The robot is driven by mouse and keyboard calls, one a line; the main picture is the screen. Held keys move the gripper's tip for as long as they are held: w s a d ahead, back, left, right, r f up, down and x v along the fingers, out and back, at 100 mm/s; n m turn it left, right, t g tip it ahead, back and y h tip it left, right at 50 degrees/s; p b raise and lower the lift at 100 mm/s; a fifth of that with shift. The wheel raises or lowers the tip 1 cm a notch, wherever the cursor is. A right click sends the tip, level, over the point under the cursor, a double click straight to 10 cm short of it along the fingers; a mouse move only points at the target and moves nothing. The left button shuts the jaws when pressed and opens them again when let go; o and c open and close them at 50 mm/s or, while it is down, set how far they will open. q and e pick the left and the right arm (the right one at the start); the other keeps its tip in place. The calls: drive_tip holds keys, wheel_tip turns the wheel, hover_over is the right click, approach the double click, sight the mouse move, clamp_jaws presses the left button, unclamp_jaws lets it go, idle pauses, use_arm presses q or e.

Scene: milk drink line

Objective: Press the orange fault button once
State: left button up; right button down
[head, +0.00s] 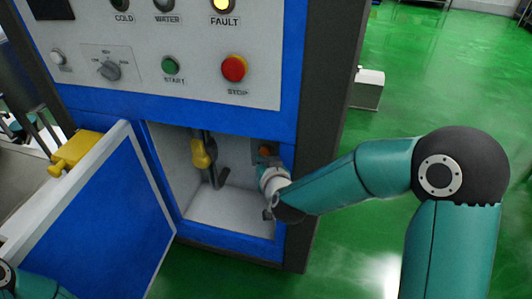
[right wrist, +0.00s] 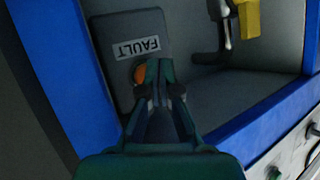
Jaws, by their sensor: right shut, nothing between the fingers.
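The orange fault button (right wrist: 140,74) sits on a dark grey box (right wrist: 118,32) labelled FAULT, which appears upside down in the right wrist view. In the head view the button (head: 264,151) shows small inside the open lower compartment of the blue cabinet, on its right side. My right gripper (right wrist: 154,66) is shut and empty. Its fingertips overlap the button's right side in the wrist view; I cannot tell whether they touch it. In the head view the right gripper (head: 263,168) is inside the compartment, just below the button. My left gripper is not in view; only part of its arm shows.
The blue cabinet door (head: 105,225) stands open at left. A yellow-handled valve (head: 203,154) hangs in the compartment, left of my right gripper. The upper panel carries a lit yellow FAULT lamp (head: 222,5), a green START button (head: 169,65) and a red STOP button (head: 234,68).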

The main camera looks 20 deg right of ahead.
drive_tip(key=shift+w+d, duration=0.15)
drive_tip(key=shift+w, duration=0.15)
drive_tip(key=shift+w+d, duration=0.3)
drive_tip(key=shift+w, duration=0.05)
idle(0.9)
drive_tip(key=shift+s+a, duration=0.5)
drive_tip(key=shift+s, duration=0.25)
drive_tip(key=shift+s+a, duration=0.75)
drive_tip(key=shift+s, duration=0.3)
drive_tip(key=shift+s+a, duration=0.7)
drive_tip(key=shift+s, duration=0.3)
